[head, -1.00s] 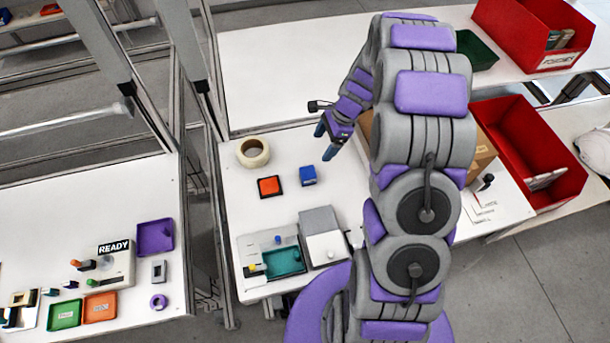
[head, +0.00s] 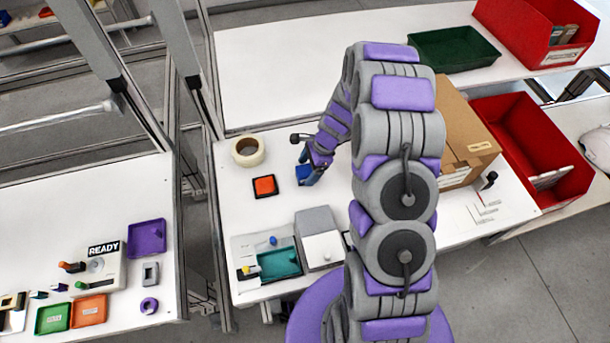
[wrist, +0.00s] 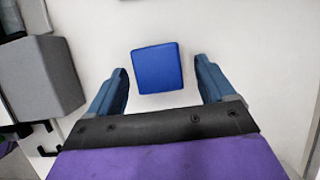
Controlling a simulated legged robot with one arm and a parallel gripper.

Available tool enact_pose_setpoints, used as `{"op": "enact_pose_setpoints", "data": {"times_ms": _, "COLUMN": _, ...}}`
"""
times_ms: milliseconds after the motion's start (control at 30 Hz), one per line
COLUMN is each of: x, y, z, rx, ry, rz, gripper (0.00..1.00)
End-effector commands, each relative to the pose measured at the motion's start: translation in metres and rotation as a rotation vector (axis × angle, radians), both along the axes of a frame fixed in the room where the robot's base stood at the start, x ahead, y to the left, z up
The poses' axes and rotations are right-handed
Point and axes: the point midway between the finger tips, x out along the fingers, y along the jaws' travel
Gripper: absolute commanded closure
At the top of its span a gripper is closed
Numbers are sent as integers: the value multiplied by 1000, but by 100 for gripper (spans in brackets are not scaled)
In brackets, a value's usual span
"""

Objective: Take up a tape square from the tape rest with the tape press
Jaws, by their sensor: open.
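A blue block (head: 303,172), possibly the tape press, stands on the white table. It also shows in the wrist view (wrist: 156,68) as a blue square top, slightly turned. My gripper (head: 310,178) is over the block and partly hides it in the head view. In the wrist view my gripper (wrist: 162,68) is open, with one blue finger on each side of the block. White table shows between the block and both fingers, so it is not held. An orange square in a black frame (head: 264,186) lies left of the block. I cannot tell which thing is the tape rest.
A tape roll (head: 248,151) lies behind the orange square. A grey and white box (head: 318,236) and a teal tray (head: 279,263) stand in front. A cardboard box (head: 455,130) and a red bin (head: 530,150) are to the right. The table around the block is clear.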

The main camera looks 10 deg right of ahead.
Motion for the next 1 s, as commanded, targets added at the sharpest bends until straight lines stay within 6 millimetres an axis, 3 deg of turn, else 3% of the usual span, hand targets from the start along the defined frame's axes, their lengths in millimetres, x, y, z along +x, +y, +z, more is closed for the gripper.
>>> {"op": "enact_pose_setpoints", "data": {"times_ms": 133, "x": -1, "y": 10, "z": -19, "rx": 1, "ry": 3, "rz": 1, "gripper": 17}}
{"op": "enact_pose_setpoints", "data": {"times_ms": 367, "x": -1, "y": 12, "z": -20, "rx": -1, "ry": 1, "rz": 0, "gripper": 17}}
{"op": "enact_pose_setpoints", "data": {"times_ms": 1000, "x": 0, "y": 10, "z": -20, "rx": 0, "ry": 2, "rz": 1, "gripper": 77}}
